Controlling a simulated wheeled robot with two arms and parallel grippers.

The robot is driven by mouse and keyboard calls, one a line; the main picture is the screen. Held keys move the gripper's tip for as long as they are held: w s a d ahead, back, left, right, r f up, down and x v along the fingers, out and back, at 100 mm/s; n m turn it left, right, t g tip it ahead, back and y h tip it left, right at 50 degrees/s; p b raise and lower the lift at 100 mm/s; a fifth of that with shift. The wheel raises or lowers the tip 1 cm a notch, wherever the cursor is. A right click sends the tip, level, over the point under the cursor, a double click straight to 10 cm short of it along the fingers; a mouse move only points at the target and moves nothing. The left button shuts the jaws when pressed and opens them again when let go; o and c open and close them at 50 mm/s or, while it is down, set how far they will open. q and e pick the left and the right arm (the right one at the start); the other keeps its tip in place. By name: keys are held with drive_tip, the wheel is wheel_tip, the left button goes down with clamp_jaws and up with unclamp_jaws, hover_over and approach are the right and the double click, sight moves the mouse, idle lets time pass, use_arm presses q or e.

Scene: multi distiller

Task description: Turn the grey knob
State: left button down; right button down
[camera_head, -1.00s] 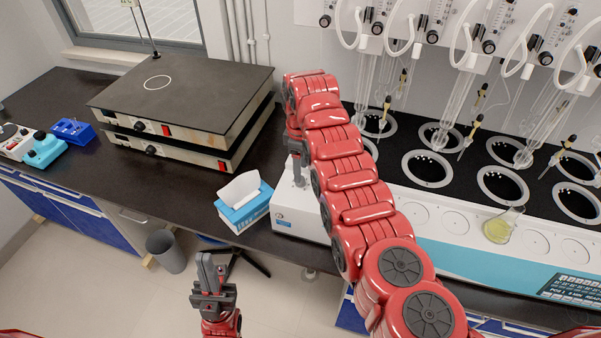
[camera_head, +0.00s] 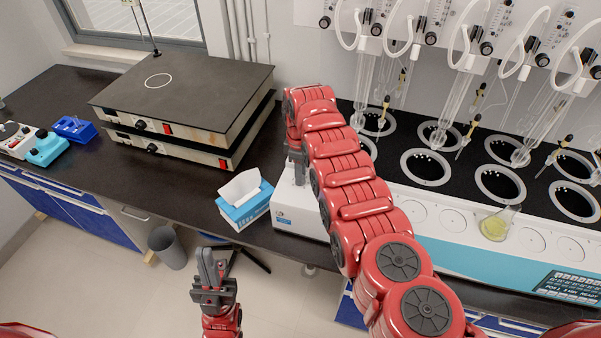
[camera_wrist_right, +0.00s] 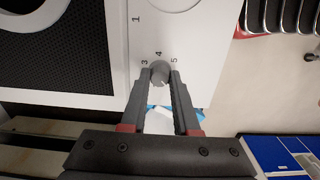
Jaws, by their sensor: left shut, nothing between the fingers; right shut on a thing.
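The grey knob (camera_wrist_right: 160,73) shows in the right wrist view on the white panel of the distiller, with the printed numbers 1, 3, 4 and 5 around it. My right gripper (camera_wrist_right: 161,78) is shut on the knob, one fingertip on each side. In the head view my right gripper (camera_head: 298,172) reaches down at the left end of the distiller (camera_head: 296,213), and the knob is hidden there. My left gripper (camera_head: 208,254) is shut and empty, in front of the bench and away from the distiller.
A blue-and-white tissue box (camera_head: 243,205) stands on the bench (camera_head: 160,185) just left of the distiller. Stacked hotplates (camera_head: 190,85) stand behind it. A flask with yellow liquid (camera_head: 494,226) sits on the distiller top, with glass tubes behind. A grey bin (camera_head: 168,250) stands on the floor.

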drive_tip(key=shift+w+f+m+b, duration=0.1)
drive_tip(key=shift+f+m+b, duration=0.05)
drive_tip(key=shift+m+b, duration=0.7)
drive_tip(key=m+b, duration=0.5)
drive_tip(key=b, duration=0.1)
drive_tip(key=shift+f, duration=0.1)
drive_tip(key=m+b, duration=0.2)
drive_tip(key=m, duration=0.1)
drive_tip(key=shift+b, duration=0.35)
drive_tip(key=shift+r+m, duration=0.25)
drive_tip(key=shift+m, duration=0.2)
drive_tip(key=shift+b, duration=0.3)
drive_tip(key=c, duration=0.7)
unclamp_jaws()
drive_tip(key=shift+o, duration=0.2)
